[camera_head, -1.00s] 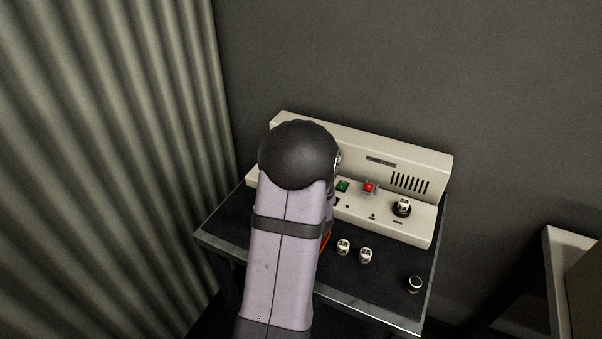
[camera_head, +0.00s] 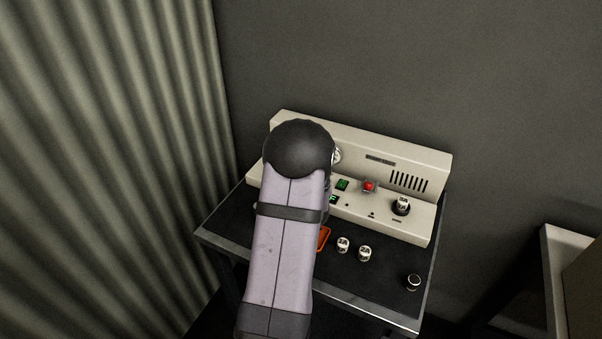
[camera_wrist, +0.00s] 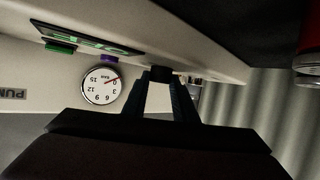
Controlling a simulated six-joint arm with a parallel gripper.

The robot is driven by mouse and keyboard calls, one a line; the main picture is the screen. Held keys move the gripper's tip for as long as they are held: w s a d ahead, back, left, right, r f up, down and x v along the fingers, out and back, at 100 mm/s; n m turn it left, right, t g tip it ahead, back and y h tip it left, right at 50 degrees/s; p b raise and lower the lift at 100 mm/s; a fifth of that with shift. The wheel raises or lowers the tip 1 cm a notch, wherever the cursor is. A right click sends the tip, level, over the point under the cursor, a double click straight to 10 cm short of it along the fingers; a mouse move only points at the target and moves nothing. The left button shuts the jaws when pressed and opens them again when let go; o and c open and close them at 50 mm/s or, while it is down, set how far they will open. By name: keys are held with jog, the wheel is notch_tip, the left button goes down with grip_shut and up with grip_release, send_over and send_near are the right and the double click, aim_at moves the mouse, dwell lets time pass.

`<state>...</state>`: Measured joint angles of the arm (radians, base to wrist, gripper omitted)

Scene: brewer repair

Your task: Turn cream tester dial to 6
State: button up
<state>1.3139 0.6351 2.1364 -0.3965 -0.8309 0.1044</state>
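The cream tester (camera_head: 412,170) stands at the back of a dark table. In the head view my arm covers its left part and my gripper. In the wrist view my gripper's two dark fingers (camera_wrist: 161,84) stand apart, with a small dark piece (camera_wrist: 160,72) at their tips against the cream panel. It may be the dial; I cannot tell whether the fingers press on it. No dial numbers are readable. A round white gauge (camera_wrist: 101,86) with a red needle near 0 is left of the fingers; its edge also shows in the head view (camera_head: 337,156).
The tester also has a red button (camera_head: 369,187) and a black holder (camera_head: 401,207) with a white cylinder. Two white cylinders (camera_head: 343,245) (camera_head: 365,253), a dark one (camera_head: 414,282) and an orange-red item (camera_head: 323,238) lie in front. A corrugated wall (camera_head: 110,150) stands left.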

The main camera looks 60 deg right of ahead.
jog(key=shift+w+f+m+g+b, duration=0.15)
jog(key=shift+m+g+b, duration=0.2)
jog(key=shift+b, duration=0.3)
jog(key=shift+w+m+g+h+b, duration=0.1)
jog(key=shift+m+g+h+b, duration=0.25)
jog(key=shift+g+h+b, duration=0.2)
jog(key=shift+w+a+m+g+h+b, duration=0.15)
jog(key=shift+m+g+h+b, duration=0.1)
jog(key=shift+m+g+b, duration=0.5)
jog(key=shift+w+r+m+g+p, duration=0.1)
jog(key=shift+r+m+g+p, duration=0.05)
jog(key=shift+m+g+p, duration=0.7)
jog(key=shift+w+r+m+g+p, duration=0.15)
jog(key=shift+m+g+p, duration=0.45)
jog(key=shift+g, duration=0.4)
jog(key=shift+m+g+h+p, duration=0.3)
jog(key=shift+m+g+p, duration=0.45)
jog(key=shift+m+g, duration=0.05)
jog(key=shift+f, duration=0.1)
jog(key=shift+m, duration=0.3)
jog(key=o, duration=1)
jog(key=shift+o, duration=0.2)
